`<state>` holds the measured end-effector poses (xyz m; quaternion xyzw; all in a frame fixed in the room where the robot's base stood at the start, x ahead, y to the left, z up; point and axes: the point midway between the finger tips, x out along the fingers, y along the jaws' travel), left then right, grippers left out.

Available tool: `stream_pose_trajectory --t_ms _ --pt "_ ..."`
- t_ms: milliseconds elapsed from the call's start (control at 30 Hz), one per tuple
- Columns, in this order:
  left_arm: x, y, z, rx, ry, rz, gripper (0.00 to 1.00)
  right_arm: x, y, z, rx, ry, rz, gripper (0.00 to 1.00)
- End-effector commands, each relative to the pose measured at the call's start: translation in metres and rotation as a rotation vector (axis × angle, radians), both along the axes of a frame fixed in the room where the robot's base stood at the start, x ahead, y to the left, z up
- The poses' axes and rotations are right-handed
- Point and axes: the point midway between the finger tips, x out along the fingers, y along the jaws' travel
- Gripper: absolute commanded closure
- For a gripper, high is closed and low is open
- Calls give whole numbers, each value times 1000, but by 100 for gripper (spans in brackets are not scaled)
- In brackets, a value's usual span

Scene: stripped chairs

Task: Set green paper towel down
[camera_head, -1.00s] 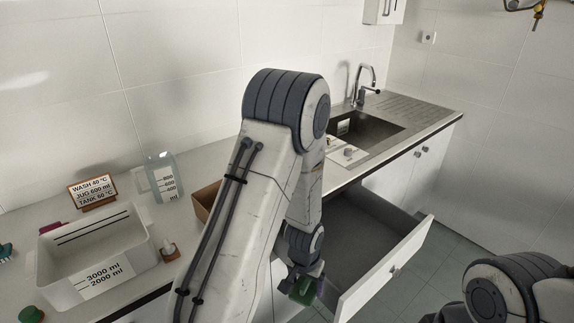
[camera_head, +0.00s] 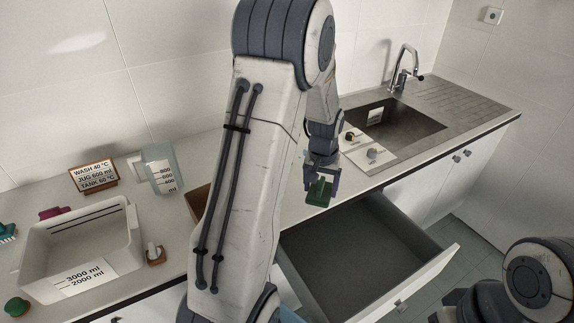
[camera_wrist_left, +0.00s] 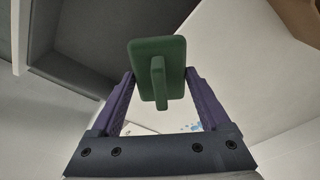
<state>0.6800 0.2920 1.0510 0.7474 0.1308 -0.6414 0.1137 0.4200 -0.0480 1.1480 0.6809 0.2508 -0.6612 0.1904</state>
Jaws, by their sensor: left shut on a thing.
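The green paper towel (camera_head: 318,193) is a small, flat green block held in my left gripper (camera_head: 321,178). In the head view it hangs over the counter's front edge, just behind the open drawer (camera_head: 415,288); its height above the counter is hard to tell. The left wrist view shows the green piece (camera_wrist_left: 172,50) between the purple fingers of my left gripper (camera_wrist_left: 160,88), with a narrow green bar on its near face. My right gripper is not clearly visible; only part of my right arm shows at bottom right.
The counter (camera_head: 285,208) has clear room beside the held piece. A sink (camera_head: 405,125) and a white board with knobs (camera_head: 366,155) lie to the right. A white tub (camera_head: 128,225), a clear jug (camera_head: 160,175) and a sign (camera_head: 93,176) stand left.

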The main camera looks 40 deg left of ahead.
Motion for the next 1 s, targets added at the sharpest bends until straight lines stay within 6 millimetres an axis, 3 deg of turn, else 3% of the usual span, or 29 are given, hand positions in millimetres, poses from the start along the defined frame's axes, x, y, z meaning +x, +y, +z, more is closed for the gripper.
stream_pose_trajectory --t_ms 67,167,600,767,1000 --pt "2 11 14 2 -1 29 73 0 0 5 0 0 0 50" --pt "2 24 16 0 5 47 73 0 0 9 0 0 0 50" --pt "14 116 -39 0 5 49 73 0 0 43 0 0 -2 50" --pt "16 131 -49 1 3 47 73 0 0 46 0 0 -1 50" --pt "16 132 -75 -1 7 44 73 0 0 62 0 0 2 50"
